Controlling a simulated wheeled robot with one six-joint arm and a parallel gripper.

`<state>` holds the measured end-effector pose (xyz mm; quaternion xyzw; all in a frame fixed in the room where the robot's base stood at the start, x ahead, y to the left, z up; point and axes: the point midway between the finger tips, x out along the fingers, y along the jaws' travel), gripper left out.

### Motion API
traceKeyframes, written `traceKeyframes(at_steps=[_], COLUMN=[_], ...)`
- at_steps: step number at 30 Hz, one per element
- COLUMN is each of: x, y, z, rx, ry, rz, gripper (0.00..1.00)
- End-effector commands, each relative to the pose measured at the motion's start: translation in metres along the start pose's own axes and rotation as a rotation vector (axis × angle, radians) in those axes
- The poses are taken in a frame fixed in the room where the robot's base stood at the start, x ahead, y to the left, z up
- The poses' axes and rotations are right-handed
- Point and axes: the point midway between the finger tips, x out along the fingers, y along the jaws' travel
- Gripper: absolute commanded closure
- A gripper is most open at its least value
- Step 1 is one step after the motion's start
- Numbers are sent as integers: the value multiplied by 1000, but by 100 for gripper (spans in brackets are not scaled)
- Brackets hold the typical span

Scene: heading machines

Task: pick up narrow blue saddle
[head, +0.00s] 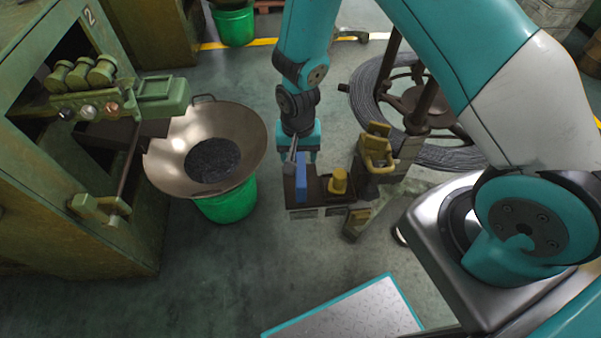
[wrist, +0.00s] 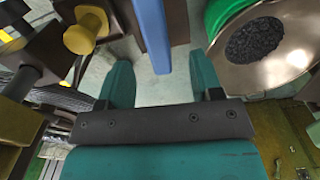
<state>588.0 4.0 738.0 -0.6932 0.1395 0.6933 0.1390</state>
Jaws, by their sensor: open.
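The narrow blue saddle (head: 301,180) is a slim upright blue bar on a small dark stand (head: 293,203) in the middle of the head view. In the wrist view the blue saddle (wrist: 152,32) comes down from the top edge, and its lower end lies between the lines of my two fingers. My gripper (head: 298,158) points down just behind and above the saddle. In the wrist view my gripper (wrist: 163,82) has its teal fingers spread, with a clear gap on each side of the bar. Whether the fingertips reach its depth I cannot tell.
A yellow knobbed part (head: 339,184) sits beside the saddle on the right. A wide metal pan (head: 252,148) on a green bucket (head: 228,205) stands left. A yellowish fixture (head: 376,150) and a wire coil (head: 366,95) stand right. Floor in front is partly clear.

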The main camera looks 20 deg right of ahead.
Motion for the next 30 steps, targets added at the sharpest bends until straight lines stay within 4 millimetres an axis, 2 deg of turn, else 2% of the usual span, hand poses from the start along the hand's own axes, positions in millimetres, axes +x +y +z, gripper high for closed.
traceKeyframes(at_steps=[3, 11, 19, 28, 29, 30], x=[21, 41, 80, 86, 86, 86], y=[0, 2, 5, 5, 5, 5], z=[0, 1, 1, 1, 1, 1], rx=[0, 0, 0, -1, -1, -1], ry=[-2, -2, -2, 0, 0, 0], rz=[1, 1, 0, -1, -1, -1], gripper=[40, 40, 40, 40, 45, 54])
